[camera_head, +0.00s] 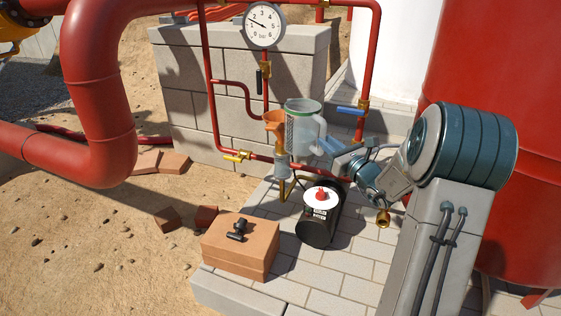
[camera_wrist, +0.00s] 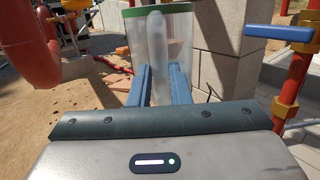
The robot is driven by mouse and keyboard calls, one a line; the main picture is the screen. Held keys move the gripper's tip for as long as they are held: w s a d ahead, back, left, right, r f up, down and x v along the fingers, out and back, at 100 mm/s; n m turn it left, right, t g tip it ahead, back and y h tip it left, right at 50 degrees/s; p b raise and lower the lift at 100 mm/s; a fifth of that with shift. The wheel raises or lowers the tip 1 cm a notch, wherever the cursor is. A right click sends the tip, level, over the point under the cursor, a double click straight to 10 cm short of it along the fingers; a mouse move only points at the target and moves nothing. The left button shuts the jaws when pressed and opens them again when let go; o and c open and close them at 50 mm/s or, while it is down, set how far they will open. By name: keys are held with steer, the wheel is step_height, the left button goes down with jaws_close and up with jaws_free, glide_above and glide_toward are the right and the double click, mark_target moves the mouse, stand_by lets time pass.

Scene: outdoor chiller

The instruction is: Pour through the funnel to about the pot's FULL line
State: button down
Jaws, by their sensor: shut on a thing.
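A clear jug (camera_head: 303,128) with a green rim and side markings stands roughly upright in the air, right beside the orange funnel (camera_head: 275,123). My gripper (camera_head: 329,146) has its blue fingers shut on the jug's handle. The wrist view shows the fingers (camera_wrist: 162,78) on either side of the handle, with the jug (camera_wrist: 116,42) beyond. The funnel sits above a small greyish pot (camera_head: 282,166) on the red pipework, partly behind the jug. I cannot make out the FULL line, the pot's level or any stream of liquid.
A black canister (camera_head: 318,228) with a white top and red knob stands on the paving. A brick block (camera_head: 240,255) bears a black fitting (camera_head: 237,231). A pressure gauge (camera_head: 264,25), red pipes and a blue-handled valve (camera_head: 350,111) are close around the jug. A block wall (camera_head: 180,90) stands behind.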

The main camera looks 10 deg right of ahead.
steer(key=s+d+r+p, duration=0.2)
steer(key=s+r+p, duration=0.1)
steer(key=s+r, duration=0.1)
steer(key=shift+r, duration=0.4)
steer(key=shift+d+f, duration=0.1)
stand_by(0.4)
